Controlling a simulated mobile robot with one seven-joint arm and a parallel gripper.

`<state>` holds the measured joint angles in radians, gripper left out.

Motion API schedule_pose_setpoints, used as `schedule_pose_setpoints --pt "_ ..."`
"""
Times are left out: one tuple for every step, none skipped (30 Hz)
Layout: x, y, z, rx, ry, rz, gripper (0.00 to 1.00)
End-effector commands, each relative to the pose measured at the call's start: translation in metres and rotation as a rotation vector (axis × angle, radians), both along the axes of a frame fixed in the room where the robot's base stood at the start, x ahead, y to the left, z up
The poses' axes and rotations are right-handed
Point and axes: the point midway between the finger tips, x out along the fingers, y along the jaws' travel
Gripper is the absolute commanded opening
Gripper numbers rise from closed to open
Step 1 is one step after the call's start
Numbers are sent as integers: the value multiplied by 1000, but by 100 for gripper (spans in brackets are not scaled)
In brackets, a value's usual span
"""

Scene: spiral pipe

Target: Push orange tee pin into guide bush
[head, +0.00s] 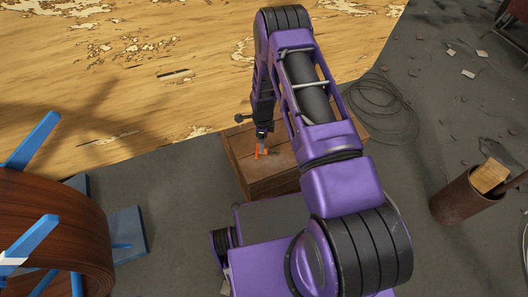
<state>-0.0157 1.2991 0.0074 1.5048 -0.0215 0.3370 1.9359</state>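The orange tee pin (258,153) shows as a small orange shape just above the top of a brown wooden box. My gripper (262,137) points down at the end of my purple arm, right over the orange pin. The fingers are dark and too small here to tell whether they are open or shut, or whether they touch the pin. A small dark piece lies just right of the pin; I cannot tell whether it is the guide bush. I cannot make out the guide bush for certain.
The wooden box (245,178) stands on grey floor, partly hidden by my arm. Left is a large brown coil with blue arms (50,235). Right are a loose cable loop (385,108) and a rusty bin (462,198). A worn wooden surface (120,100) lies behind.

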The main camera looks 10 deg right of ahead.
Motion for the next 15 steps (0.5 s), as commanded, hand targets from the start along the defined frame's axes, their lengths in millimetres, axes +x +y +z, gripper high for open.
schedule_pose_setpoints --pt "-1 -1 -5 0 1 0 64" --pt "-1 -1 -8 0 2 0 64" --pt "-1 -2 -15 1 3 -2 64" --pt "-1 -3 -20 1 3 -2 64" --pt "-1 -4 -25 1 3 -1 64" --pt "-2 -5 -31 1 4 -2 64" --pt "-1 -5 -35 1 3 -1 64" --pt "-1 -5 -39 1 2 -1 64" --pt "-2 -4 -44 1 3 -1 64" --pt "-1 -5 -47 1 2 0 64" --pt "-1 -5 -49 0 1 0 64" --pt "-1 -5 -50 0 1 0 64" --pt "-1 -5 -51 0 1 0 64" --pt "-1 -5 -52 0 1 -1 64" --pt "-1 -5 -52 0 1 -1 64"
